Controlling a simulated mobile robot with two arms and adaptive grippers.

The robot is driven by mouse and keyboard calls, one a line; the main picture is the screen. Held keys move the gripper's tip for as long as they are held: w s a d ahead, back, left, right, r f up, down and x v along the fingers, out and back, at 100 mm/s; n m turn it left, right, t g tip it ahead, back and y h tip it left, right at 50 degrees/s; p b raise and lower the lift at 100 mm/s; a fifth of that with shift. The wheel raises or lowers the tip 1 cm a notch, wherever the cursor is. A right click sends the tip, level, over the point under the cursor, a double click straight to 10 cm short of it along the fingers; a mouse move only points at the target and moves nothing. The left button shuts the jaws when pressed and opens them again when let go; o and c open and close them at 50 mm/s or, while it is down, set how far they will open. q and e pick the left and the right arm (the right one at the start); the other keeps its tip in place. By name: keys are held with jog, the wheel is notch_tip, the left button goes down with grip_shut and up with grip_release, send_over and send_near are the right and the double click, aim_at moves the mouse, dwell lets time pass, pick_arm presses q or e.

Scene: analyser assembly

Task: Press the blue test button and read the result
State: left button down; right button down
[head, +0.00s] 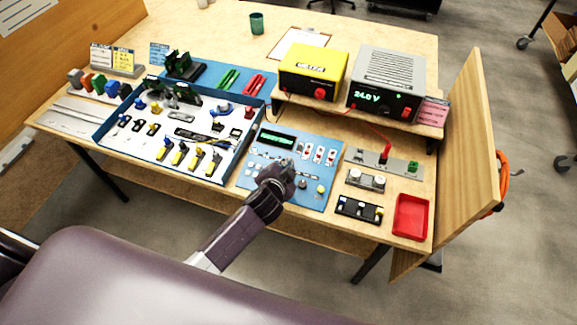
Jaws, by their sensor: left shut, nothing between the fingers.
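A blue test panel (325,180) lies on the table at the middle, with a dark display (278,139) showing green text too small to read. Several small switches and indicators sit on the panel's right half, and a yellow knob (320,189) at its lower right. My left gripper (286,168) is shut and empty over the middle of the panel. It hides part of the panel beneath it. I cannot make out the blue test button, and I cannot tell whether the fingertips touch the panel. My right gripper is not in view.
A blue-rimmed tray (98,134) of parts lies left of the panel. A yellow unit (313,72) and a grey power supply (385,85) reading 24.0 V stand on a shelf behind. A red tray (411,216) and a wooden side board (462,150) bound the right.

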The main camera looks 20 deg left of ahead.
pick_arm(q)
jog(key=shift+f, duration=0.1)
jog(key=shift+w+f, duration=0.1)
jog(key=shift+f, duration=0.25)
jog(key=shift+f+b, duration=0.35)
jog(key=shift+b, duration=0.15)
dwell(0.6)
jog(key=shift+r, duration=0.1)
jog(key=shift+r+p, duration=0.65)
jog(key=shift+p, duration=0.2)
jog(key=r+p, duration=0.2)
jog(key=s+r+p, duration=0.1)
jog(key=r+p, duration=0.2)
jog(key=shift+s, duration=0.2)
dwell(0.5)
